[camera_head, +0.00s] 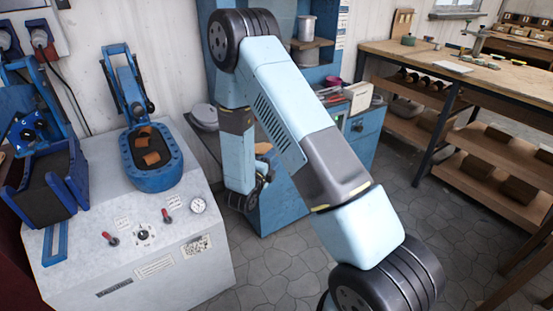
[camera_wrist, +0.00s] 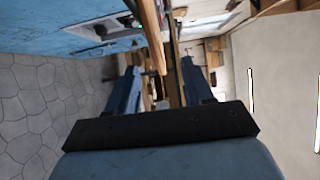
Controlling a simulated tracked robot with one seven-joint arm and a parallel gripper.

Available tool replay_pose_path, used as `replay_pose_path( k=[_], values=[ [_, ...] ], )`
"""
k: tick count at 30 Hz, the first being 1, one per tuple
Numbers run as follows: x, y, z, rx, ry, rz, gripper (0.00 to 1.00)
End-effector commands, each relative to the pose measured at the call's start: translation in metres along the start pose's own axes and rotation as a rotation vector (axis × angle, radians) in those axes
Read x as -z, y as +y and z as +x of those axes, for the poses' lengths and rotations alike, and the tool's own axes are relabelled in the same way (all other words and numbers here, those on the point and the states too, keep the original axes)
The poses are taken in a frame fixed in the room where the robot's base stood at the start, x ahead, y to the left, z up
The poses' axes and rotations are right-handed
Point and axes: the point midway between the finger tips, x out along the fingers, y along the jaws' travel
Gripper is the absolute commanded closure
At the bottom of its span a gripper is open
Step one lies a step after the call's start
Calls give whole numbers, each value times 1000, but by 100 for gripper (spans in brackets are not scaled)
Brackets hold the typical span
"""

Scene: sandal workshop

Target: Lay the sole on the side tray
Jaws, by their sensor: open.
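My gripper (camera_wrist: 160,78) shows in the wrist view with its two blue fingers apart and no object clearly held between them. A tan, thin wooden edge (camera_wrist: 152,35) comes in from the top of that view near the fingertips; I cannot tell whether it is the sole or part of a bench or tray. In the head view my arm's links cover the middle, and the fingers are not clearly seen there. A tan piece (camera_head: 263,148) shows partly behind my arm by the blue cabinet. Neither the sole nor the side tray can be identified for certain.
A grey machine cabinet (camera_head: 160,262) stands at left, with a blue oval press bed (camera_head: 152,181) holding brown pieces (camera_head: 151,158). A blue cabinet (camera_head: 365,135) stands behind my arm. A wooden workbench (camera_head: 400,52) with shelves is at right. Stone floor (camera_head: 420,215) is clear between.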

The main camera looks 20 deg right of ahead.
Motion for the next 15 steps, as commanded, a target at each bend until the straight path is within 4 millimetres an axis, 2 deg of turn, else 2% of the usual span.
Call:
replay_pose_path(
  k=[15],
  values=[
    [0, 0, -17, -1, -1, 0, 49]
  ],
)
